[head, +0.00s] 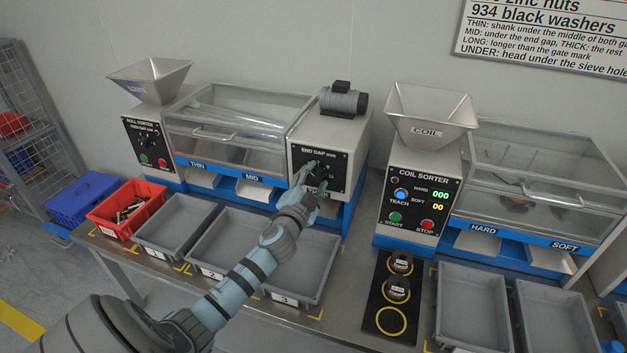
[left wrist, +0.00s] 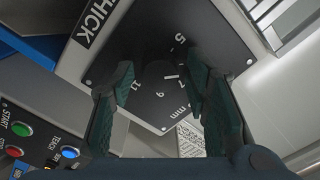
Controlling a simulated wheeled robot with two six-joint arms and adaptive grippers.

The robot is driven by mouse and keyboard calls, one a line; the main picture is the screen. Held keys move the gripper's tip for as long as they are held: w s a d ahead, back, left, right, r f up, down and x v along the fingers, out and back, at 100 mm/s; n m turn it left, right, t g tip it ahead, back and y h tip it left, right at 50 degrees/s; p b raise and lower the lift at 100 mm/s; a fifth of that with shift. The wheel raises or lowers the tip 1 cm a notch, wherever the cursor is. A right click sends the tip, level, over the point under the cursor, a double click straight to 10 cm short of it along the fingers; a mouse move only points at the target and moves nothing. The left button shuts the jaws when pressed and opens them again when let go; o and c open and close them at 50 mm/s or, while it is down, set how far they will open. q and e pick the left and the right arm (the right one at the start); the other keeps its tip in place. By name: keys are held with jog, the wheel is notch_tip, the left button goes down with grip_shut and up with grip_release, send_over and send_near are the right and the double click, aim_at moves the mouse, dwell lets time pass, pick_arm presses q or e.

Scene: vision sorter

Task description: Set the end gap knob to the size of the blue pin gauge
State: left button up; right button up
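The end gap knob sits on the black END GAP mm plate (head: 334,158) of the roll sorter's right housing. In the head view my left gripper (head: 314,178) covers most of it. In the left wrist view the gripper (left wrist: 160,76) has its two dark fingers spread on either side of the dial's middle, with a clear gap between them. A short white pointer line (left wrist: 171,77) shows there; the dark knob's outline blends into the plate (left wrist: 150,45), and contact cannot be told. Dial numbers 5, 9 and 11 show. I cannot pick out the blue pin gauge.
A red bin (head: 110,222) with loose pieces and a blue bin (head: 72,203) stand left. Grey trays (head: 222,272) line the table front. The coil sorter (head: 418,205) stands right, behind a black mat (head: 378,322). An unclear blue thing (head: 612,346) shows bottom right.

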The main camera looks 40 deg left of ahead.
pick_arm(q)
jog(key=v, duration=1.2)
